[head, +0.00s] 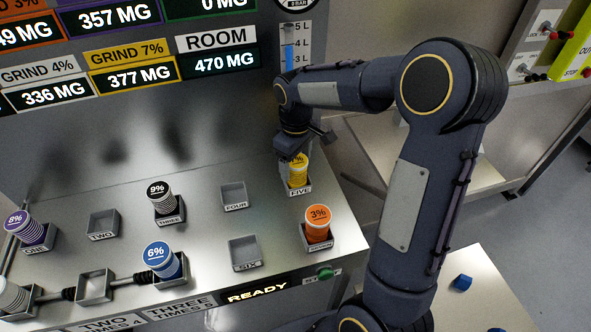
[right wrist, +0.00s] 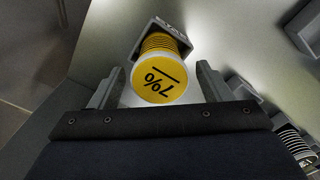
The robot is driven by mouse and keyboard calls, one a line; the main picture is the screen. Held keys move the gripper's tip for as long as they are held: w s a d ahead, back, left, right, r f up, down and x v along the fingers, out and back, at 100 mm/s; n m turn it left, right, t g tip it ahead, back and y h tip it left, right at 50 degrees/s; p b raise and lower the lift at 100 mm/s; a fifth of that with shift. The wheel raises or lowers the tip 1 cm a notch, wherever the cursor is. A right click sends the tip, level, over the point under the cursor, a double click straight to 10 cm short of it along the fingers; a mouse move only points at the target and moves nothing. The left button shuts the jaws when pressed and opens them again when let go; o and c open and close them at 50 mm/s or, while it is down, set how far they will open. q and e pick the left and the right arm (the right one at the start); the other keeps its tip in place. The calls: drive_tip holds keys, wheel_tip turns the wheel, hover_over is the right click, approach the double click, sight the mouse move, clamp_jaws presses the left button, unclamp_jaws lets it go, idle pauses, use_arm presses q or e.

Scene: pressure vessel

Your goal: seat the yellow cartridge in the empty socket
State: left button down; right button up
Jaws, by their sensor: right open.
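The yellow cartridge (head: 298,178), marked 7%, stands in the socket labelled FIVE (head: 300,190) at the back right of the metal panel. It also shows in the right wrist view (right wrist: 160,82), its lower end in the socket. My right gripper (head: 293,151) is just above it. In the right wrist view the open fingers (right wrist: 158,85) are on either side of the cartridge's top, with gaps between. Empty sockets are TWO (head: 103,237), FOUR (head: 234,207), SIX (head: 244,265) and a front left one (head: 95,299). My left gripper is not in view.
The orange 3% cartridge (head: 318,222), blue 6% (head: 160,258), black-topped 9% (head: 162,200) and purple 8% (head: 27,230) stand in other sockets. A white cartridge (head: 12,297) is at the left edge. A display wall rises behind the panel.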

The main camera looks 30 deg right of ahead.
drive_tip(key=shift+f, duration=1.2)
drive_tip(key=c, duration=1.3)
drive_tip(key=shift+o, duration=0.2)
drive_tip(key=shift+r, duration=0.15)
drive_tip(key=shift+r, duration=0.6)
drive_tip(key=s+a+r+b, duration=0.2)
drive_tip(key=s+a+r, duration=0.5)
drive_tip(key=s+r, duration=0.4)
drive_tip(key=shift+s+r+b, duration=0.3)
drive_tip(key=shift+s, duration=0.3)
